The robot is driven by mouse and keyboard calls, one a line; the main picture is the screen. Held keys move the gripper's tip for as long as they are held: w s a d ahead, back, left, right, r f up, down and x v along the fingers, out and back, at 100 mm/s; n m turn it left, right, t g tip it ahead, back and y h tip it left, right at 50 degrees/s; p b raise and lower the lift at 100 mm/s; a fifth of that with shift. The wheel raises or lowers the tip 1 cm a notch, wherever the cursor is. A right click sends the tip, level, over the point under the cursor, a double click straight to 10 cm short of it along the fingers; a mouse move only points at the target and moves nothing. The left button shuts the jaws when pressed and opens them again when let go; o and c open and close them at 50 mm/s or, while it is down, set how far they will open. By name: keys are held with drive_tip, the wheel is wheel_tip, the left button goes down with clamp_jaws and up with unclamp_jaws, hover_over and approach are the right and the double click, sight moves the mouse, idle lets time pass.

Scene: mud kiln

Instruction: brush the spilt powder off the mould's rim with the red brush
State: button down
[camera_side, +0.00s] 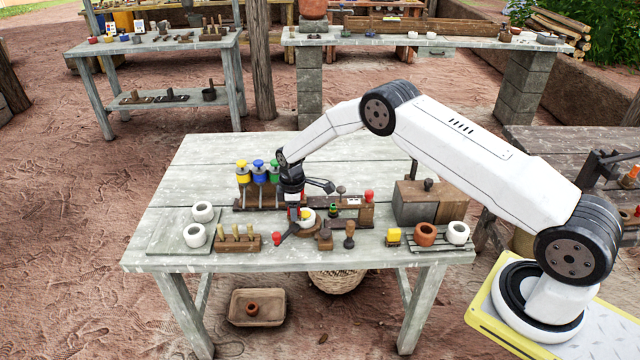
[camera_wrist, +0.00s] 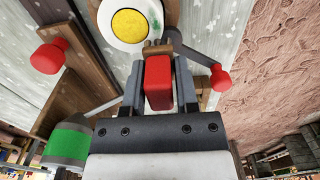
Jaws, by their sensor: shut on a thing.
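The white mould (camera_wrist: 105,27) is round, with a yellow fill (camera_wrist: 130,22) in its middle. In the side view the mould (camera_side: 309,223) sits on a round wooden stand near the table's middle. My gripper (camera_wrist: 158,82) is shut on the red brush (camera_wrist: 158,84), holding its red block between the fingers. The brush's brown end (camera_wrist: 157,48) is close to the mould's rim; I cannot tell whether it touches. In the side view my gripper (camera_side: 293,211) is beside the mould and partly covers it.
Dispensers with yellow (camera_side: 242,173), blue and green tops stand in a rack behind. Red-knobbed levers (camera_wrist: 47,58) flank my gripper in the wrist view. A wooden box (camera_side: 415,202) stands at right. The table's back left is clear.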

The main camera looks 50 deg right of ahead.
drive_tip(key=shift+s+d+f, duration=0.2)
drive_tip(key=shift+f, duration=0.25)
drive_tip(key=shift+s+d, duration=1.75)
drive_tip(key=shift+w+a, duration=1.85)
drive_tip(key=shift+a, duration=0.05)
drive_tip(key=shift+w+a+r, duration=0.1)
drive_tip(key=shift+w+r, duration=0.05)
drive_tip(key=shift+r, duration=3.9)
